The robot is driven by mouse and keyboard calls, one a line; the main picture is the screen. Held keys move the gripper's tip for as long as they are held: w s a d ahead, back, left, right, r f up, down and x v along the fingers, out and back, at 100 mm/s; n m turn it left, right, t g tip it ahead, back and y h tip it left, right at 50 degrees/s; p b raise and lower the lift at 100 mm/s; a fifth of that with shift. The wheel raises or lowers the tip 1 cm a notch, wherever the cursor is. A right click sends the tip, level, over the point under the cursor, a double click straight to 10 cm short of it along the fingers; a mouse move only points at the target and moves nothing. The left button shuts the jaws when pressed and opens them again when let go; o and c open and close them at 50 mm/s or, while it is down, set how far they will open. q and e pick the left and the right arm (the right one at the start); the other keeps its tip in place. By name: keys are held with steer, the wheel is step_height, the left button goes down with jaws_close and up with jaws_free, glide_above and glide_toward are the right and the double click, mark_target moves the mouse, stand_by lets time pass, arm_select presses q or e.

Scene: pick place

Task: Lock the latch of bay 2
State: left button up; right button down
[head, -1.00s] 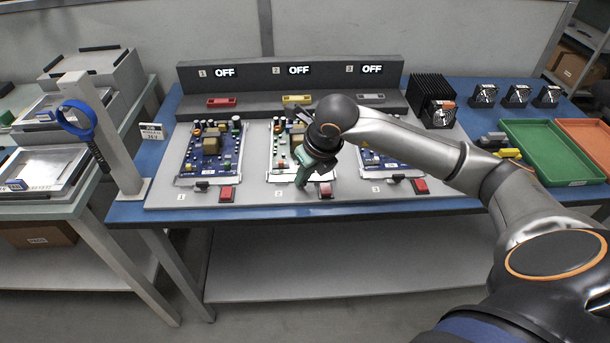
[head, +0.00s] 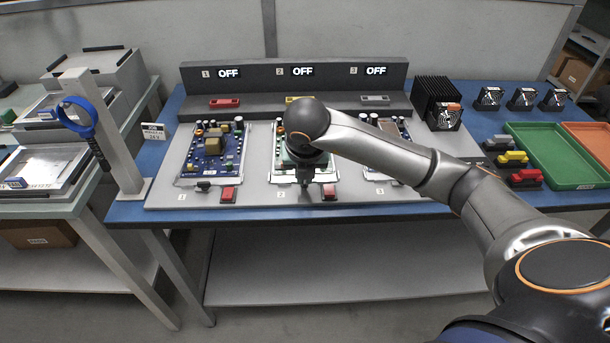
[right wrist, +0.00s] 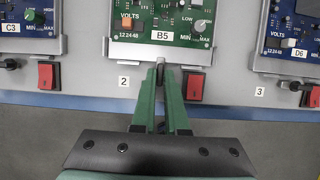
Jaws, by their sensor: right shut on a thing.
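Bay 2 holds a green board (right wrist: 145,40) labelled B5, mostly hidden by my arm in the head view. The latch of bay 2 (right wrist: 160,73), a small dark handle, is at the middle of the board's front edge. My right gripper (head: 304,184) is over the front of bay 2. In the right wrist view its green fingers (right wrist: 160,78) are closed around the latch, which hides most of it. A red switch (right wrist: 194,86) is just right of the fingers. My left gripper is not in view.
Bay 1 (head: 212,150) is at left with a blue board; bay 3 (head: 395,132) at right is partly behind my arm. A black finned block (head: 436,95), small coloured parts (head: 515,158) and a green tray (head: 553,150) are at right. A blue ring (head: 77,117) stands on a post at left.

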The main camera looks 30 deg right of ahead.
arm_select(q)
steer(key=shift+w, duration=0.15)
arm_select(e)
steer(key=c, duration=0.9)
jaws_free()
steer(key=shift+c, duration=0.2)
steer(key=shift+r, duration=0.1)
steer(key=shift+s+a+r, duration=0.1)
steer(key=shift+r, duration=0.2)
arm_select(q)
steer(key=p, duration=0.1)
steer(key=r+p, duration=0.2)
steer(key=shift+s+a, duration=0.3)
arm_select(e)
steer(key=v, duration=1.1)
steer(key=shift+r, duration=0.3)
steer(key=shift+a, duration=0.1)
